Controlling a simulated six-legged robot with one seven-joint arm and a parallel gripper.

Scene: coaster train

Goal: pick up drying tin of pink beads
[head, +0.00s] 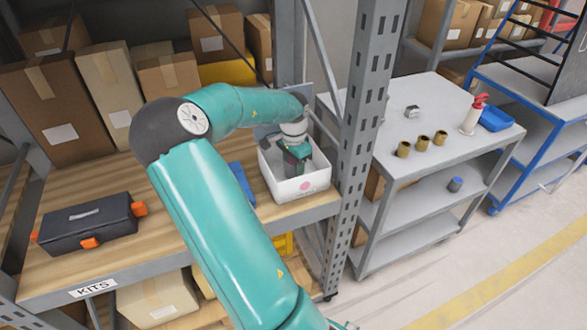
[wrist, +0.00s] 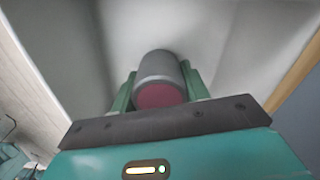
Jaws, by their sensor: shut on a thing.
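The tin (wrist: 158,72) is a grey cylinder with a dull pink-red end facing the camera in the wrist view. The green fingers of my gripper (wrist: 157,85) are on both sides of it, shut on it. In the head view my gripper (head: 294,168) reaches down into an open white box (head: 311,187) with a pink dot on its front. The tin is hidden in the head view by the gripper and the box wall. I cannot tell whether the tin touches the box floor.
The box stands at the right end of the wooden shelf (head: 150,185), close to a grey upright post (head: 362,110). A dark toolbox (head: 85,225) with orange latches lies at the left. Cardboard boxes (head: 113,85) line the back. A grey cart (head: 440,115) stands right.

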